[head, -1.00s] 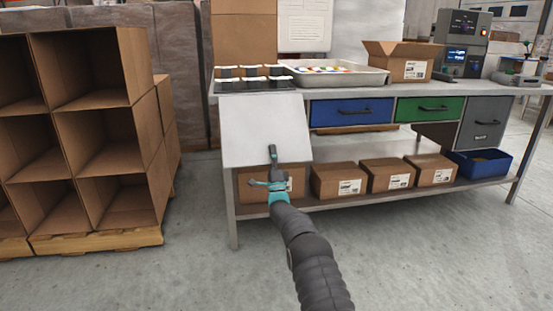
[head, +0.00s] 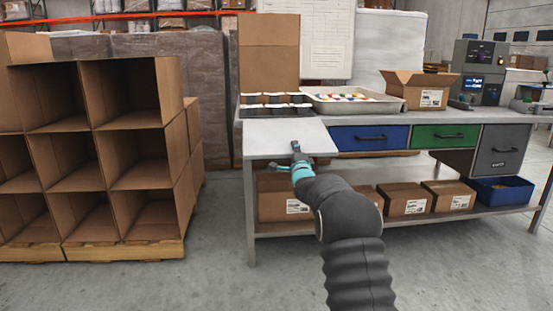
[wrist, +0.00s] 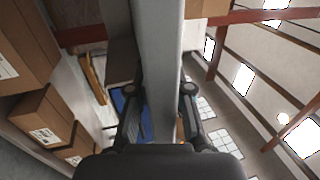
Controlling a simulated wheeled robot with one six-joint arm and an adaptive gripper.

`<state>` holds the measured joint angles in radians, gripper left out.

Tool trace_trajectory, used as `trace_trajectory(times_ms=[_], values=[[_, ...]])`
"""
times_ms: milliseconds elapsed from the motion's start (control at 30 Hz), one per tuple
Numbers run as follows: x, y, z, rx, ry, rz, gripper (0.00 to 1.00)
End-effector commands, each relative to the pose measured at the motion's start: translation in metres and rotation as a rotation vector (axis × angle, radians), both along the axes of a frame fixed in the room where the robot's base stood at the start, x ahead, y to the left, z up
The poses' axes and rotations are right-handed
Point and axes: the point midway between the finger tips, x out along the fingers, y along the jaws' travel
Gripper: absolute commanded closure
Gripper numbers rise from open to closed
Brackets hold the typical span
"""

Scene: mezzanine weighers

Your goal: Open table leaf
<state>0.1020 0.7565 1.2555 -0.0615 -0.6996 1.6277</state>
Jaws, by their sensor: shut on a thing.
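The table leaf (head: 283,136) is a pale grey panel hinged at the left part of the workbench's front edge. It is raised and slopes slightly down toward me. My gripper (head: 297,148) is at the leaf's near edge, below its right half, and is shut on it. In the wrist view the leaf (wrist: 158,60) runs edge-on between the two fingers of my gripper (wrist: 157,95). The leaf's underside and any support below it are hidden in the head view.
The workbench (head: 420,122) carries a tray (head: 345,106), an open carton (head: 418,90) and dark-lidded jars at the left. Blue (head: 370,138) and green (head: 445,137) drawers lie right of the leaf. Cartons (head: 403,199) stand on the lower shelf. A cardboard cubby stack (head: 125,155) stands left. Floor between is clear.

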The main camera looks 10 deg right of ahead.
Motion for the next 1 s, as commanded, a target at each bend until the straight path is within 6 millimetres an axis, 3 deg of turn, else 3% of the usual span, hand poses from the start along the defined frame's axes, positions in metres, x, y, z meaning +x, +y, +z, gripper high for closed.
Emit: trace_trajectory(times_ms=[33,100,300,933,967,1000], values=[[-0.002,0.003,0.016,-0.003,-0.022,0.004,1.0],[-0.003,0.003,0.027,-0.003,-0.024,0.004,1.0],[-0.004,0.002,0.047,-0.002,-0.026,0.003,1.0],[-0.005,0.001,0.058,-0.002,-0.028,0.001,1.0],[-0.005,0.001,0.058,-0.001,-0.028,0.001,0.63],[-0.005,0.001,0.058,-0.002,-0.027,0.001,0.56]])
